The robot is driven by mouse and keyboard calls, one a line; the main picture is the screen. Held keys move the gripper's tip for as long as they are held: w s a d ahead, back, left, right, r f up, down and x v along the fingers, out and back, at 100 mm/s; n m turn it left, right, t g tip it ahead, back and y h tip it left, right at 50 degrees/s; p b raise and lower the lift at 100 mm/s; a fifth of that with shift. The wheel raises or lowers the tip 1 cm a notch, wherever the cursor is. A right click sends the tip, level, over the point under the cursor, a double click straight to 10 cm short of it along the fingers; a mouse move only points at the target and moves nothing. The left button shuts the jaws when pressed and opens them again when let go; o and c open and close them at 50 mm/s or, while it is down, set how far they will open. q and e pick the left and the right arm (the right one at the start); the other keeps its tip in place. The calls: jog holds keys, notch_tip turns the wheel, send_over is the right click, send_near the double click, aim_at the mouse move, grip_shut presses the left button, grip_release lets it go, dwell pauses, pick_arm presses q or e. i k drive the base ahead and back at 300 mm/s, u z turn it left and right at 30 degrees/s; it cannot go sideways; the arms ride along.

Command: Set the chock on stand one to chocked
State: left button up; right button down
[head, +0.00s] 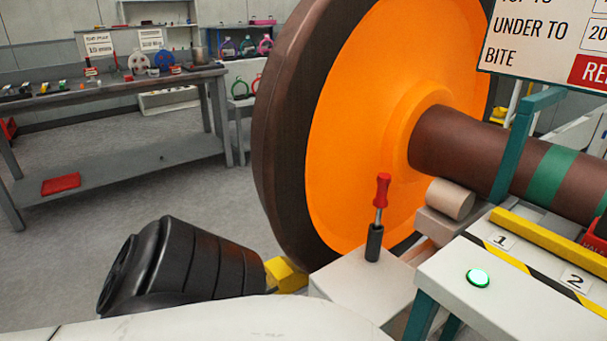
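A yellow block (287,274), which looks like the chock, sits low at the foot of the large orange wheel (370,110) with its dark rim. A lever with a red handle (382,190) rises nearly upright from a black sleeve on a light grey box (362,283) in front of the wheel. No label shows on the box, so I cannot tell what the lever works. A black ribbed part of my arm covers the floor left of the yellow block. Neither gripper's fingers are visible.
A pale console (450,285) with a lit green button (478,278) and number plates 1 (502,240) and 2 (575,281) stands right. A teal post (515,145) and a sign (545,45) rise behind it. A workbench (110,90) stands back left; floor before it is clear.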

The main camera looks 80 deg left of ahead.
aim_at(283, 278)
jog(key=u, duration=4.2)
jog(key=i, duration=2.65)
jog(key=z, duration=3.45)
